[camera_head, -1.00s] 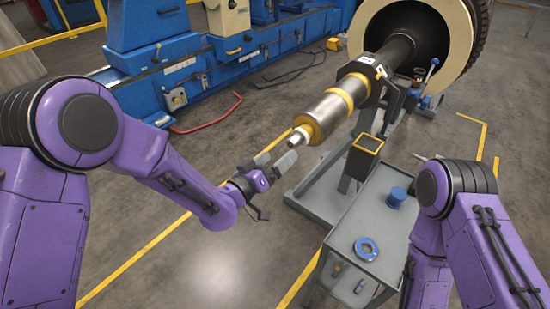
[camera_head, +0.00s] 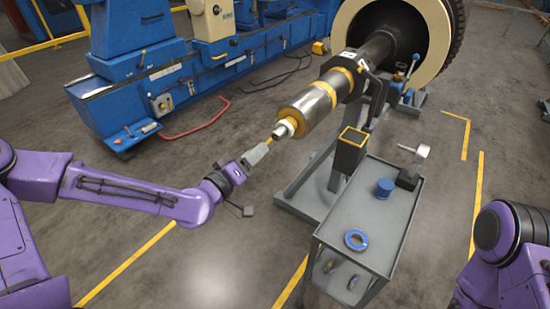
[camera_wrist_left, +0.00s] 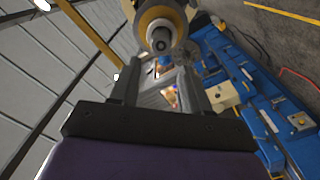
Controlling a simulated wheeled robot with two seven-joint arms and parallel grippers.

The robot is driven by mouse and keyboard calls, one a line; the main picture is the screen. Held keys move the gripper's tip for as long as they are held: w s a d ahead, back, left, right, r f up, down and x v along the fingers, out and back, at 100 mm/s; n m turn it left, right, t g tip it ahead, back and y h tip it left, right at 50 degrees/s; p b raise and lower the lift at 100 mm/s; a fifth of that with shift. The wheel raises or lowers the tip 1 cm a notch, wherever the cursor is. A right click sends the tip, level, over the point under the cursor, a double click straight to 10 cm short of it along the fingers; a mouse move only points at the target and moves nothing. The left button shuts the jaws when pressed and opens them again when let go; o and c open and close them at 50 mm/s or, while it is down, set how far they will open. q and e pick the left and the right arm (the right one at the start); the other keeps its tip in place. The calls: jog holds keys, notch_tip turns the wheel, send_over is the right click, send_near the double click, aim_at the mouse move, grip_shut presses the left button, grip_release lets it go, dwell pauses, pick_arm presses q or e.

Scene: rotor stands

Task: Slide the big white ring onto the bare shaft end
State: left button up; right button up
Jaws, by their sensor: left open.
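The shaft (camera_head: 310,108) is a silver cylinder with yellow bands, and its narrow pale stepped end (camera_head: 282,130) points down left. In the left wrist view the shaft end (camera_wrist_left: 161,40) shows head-on at the top, with a yellow band around it. My left gripper (camera_head: 256,156) is open, with its fingers just short of the shaft end. In the left wrist view its two fingers (camera_wrist_left: 158,72) stand apart with nothing between them. A large cream ring (camera_head: 446,62) surrounds a dark opening at the top right. I cannot tell any loose big white ring. My right gripper is out of view.
A grey stand (camera_head: 300,190) supports the shaft. A blue machine (camera_head: 190,85) is behind. The floor at the left front is clear.

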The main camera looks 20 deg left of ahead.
aim_at(275, 138)
pick_arm(q)
jog(key=shift+m, duration=0.3)
jog(key=shift+b+x, duration=0.55)
jog(key=shift+x, duration=1.8)
jog(key=shift+w+f, duration=0.1)
jog(key=shift+d, duration=0.15)
jog(key=shift+w, duration=0.1)
jog(key=shift+b+x, duration=0.95)
jog(key=shift+x, duration=1.6)
jog(key=p+v, duration=0.1)
jog(key=v, duration=0.6)
